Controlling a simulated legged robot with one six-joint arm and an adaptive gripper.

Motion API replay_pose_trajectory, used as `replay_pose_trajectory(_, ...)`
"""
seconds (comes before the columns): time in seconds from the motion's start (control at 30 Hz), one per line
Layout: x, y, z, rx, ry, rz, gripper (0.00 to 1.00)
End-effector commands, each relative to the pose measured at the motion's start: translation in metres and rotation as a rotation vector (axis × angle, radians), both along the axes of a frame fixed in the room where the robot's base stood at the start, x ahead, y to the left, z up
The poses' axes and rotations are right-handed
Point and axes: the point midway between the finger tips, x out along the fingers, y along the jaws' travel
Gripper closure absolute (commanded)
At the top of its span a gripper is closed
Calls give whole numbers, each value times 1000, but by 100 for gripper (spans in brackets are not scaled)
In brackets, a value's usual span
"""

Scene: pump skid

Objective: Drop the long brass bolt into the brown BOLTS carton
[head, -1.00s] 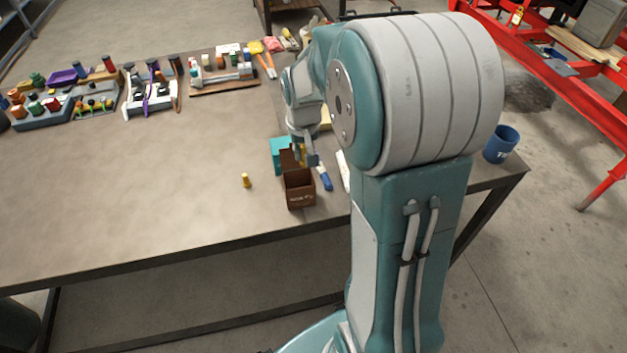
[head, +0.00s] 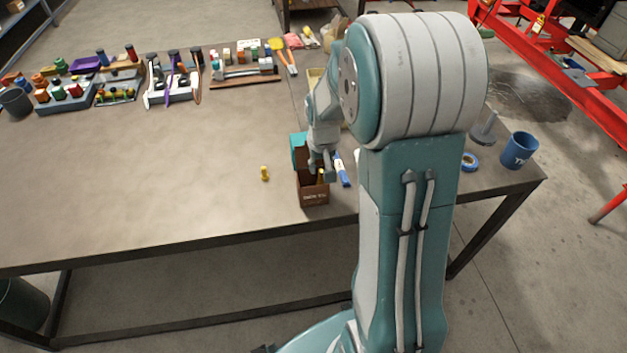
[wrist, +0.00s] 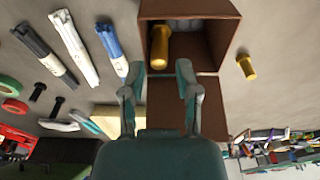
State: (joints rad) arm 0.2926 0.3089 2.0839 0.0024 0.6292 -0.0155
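The brown carton (head: 314,195) stands open near the front edge of the bench. In the wrist view the carton (wrist: 222,45) is at top centre, with a flap toward me. The long brass bolt (wrist: 160,47) shows inside the carton's opening, beyond my fingertips; whether it rests on the bottom I cannot tell. A bit of the bolt (head: 320,177) also shows in the head view. My gripper (wrist: 158,68) is open and empty, its fingers apart over the flap. In the head view my gripper (head: 322,172) is just above the carton.
A shorter brass bolt (head: 264,173) stands on the bench left of the carton. A blue cup (head: 519,150) stands at the right corner. The bench's left front is clear.

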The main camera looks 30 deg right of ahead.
Motion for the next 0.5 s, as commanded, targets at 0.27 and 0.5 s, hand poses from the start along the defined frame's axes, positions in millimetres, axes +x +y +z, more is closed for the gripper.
replay_pose_trajectory(0.27,0,-1,0,1,0,-1,40)
replay_pose_trajectory(0.5,-1,0,14,-2,-5,-1,40)
